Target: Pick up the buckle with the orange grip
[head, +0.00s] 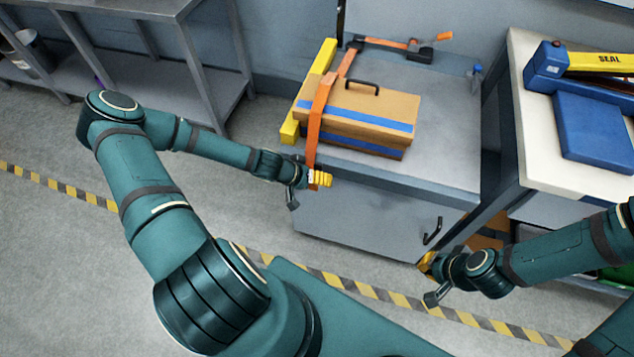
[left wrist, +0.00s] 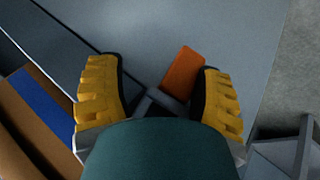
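A dark metal buckle (head: 419,53) with an orange grip (head: 444,36) lies at the back of the grey cabinet top, joined to an orange strap. My left gripper (head: 320,178) is at the cabinet's front left edge, well short of that buckle. The left wrist view shows its yellow fingers (left wrist: 160,82) spread apart. An orange piece (left wrist: 183,72) shows between them, close to the right finger; I cannot tell whether it is touched or what it belongs to. My right gripper (head: 428,265) is low in front of the cabinet, its opening unclear.
An orange strap (head: 320,110) runs over a brown box (head: 362,112) with blue stripes and hangs down by my left gripper. A yellow bar (head: 317,85) stands beside the box. A white-topped bench (head: 522,105) with a blue tool (head: 550,62) is at right.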

